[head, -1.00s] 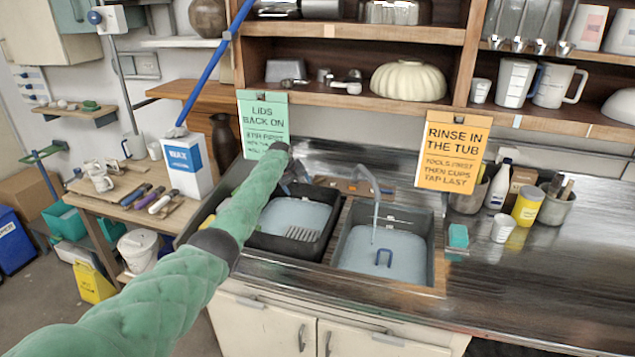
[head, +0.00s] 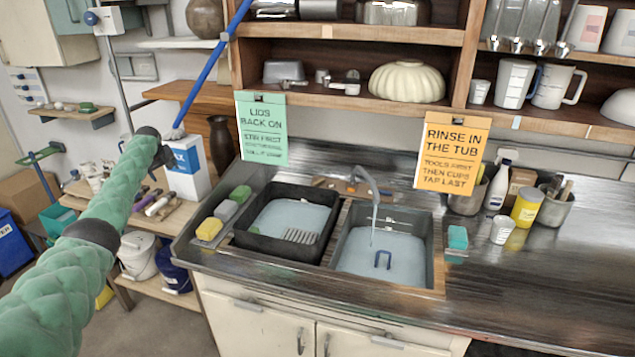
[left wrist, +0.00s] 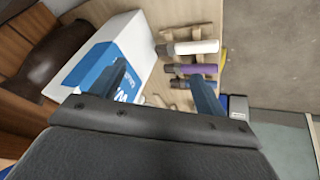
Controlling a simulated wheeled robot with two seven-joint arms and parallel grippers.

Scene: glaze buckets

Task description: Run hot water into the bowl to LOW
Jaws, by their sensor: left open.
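The grey sink bowl (head: 345,255) is set in the steel counter with pale water in it. The tap (head: 366,180) arches over it, and a thin stream falls into the water. Small marks show on the bowl's back wall, too small to read. My left gripper (head: 166,150) is left of the sink, in front of the white and blue box (head: 188,168). In the left wrist view the gripper (left wrist: 162,92) is open and empty; one finger overlaps the box (left wrist: 120,45). My right gripper is out of view.
A black tub (head: 325,212) with water and a ribbed grey piece stands left of the bowl. Several sponges (head: 225,210) lie beside it. Tools with white and purple handles (left wrist: 195,69) lie by the box. Signs (head: 453,150) hang from the shelf above. The right counter front is clear.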

